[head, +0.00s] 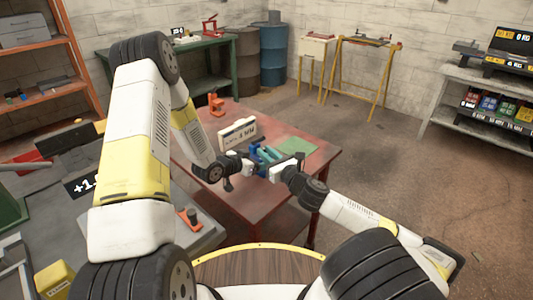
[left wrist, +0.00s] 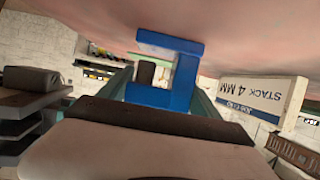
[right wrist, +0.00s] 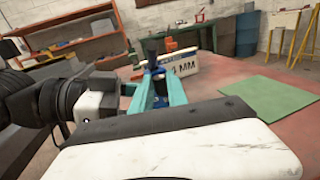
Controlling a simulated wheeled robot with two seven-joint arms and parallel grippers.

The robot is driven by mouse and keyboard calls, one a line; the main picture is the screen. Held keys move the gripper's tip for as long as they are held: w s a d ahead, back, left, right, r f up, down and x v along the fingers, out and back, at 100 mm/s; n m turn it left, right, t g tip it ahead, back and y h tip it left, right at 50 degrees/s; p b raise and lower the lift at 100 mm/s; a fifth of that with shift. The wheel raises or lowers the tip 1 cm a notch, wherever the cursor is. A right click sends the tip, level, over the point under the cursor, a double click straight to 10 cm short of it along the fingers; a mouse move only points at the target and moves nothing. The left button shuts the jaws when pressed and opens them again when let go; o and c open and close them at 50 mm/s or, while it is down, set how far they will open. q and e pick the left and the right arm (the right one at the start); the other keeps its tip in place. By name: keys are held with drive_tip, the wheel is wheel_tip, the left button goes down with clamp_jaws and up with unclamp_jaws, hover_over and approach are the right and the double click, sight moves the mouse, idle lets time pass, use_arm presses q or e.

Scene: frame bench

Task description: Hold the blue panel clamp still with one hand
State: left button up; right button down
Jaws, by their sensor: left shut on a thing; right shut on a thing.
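The blue panel clamp (head: 257,158) is held over the red table, between my two grippers in the head view. In the left wrist view its blue frame (left wrist: 182,80) stands between the teal fingers of my left gripper (left wrist: 160,92), which is shut on it. My right gripper (head: 270,153) comes from the other side. In the right wrist view its teal fingers (right wrist: 160,94) are shut around a blue part of the clamp (right wrist: 159,82), with a dark piece above. The exact contact points are partly hidden.
A white sign block reading 4 MM (head: 237,132) stands behind the clamp on the red table (head: 222,190). A green mat (head: 297,148) lies to the right. An orange tool (head: 215,103) stands at the far corner. The table's front right is bare.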

drive_tip(key=shift+f, duration=0.1)
drive_tip(key=c, duration=1.3)
unclamp_jaws()
drive_tip(key=v, duration=1.2)
drive_tip(key=shift+c, duration=0.2)
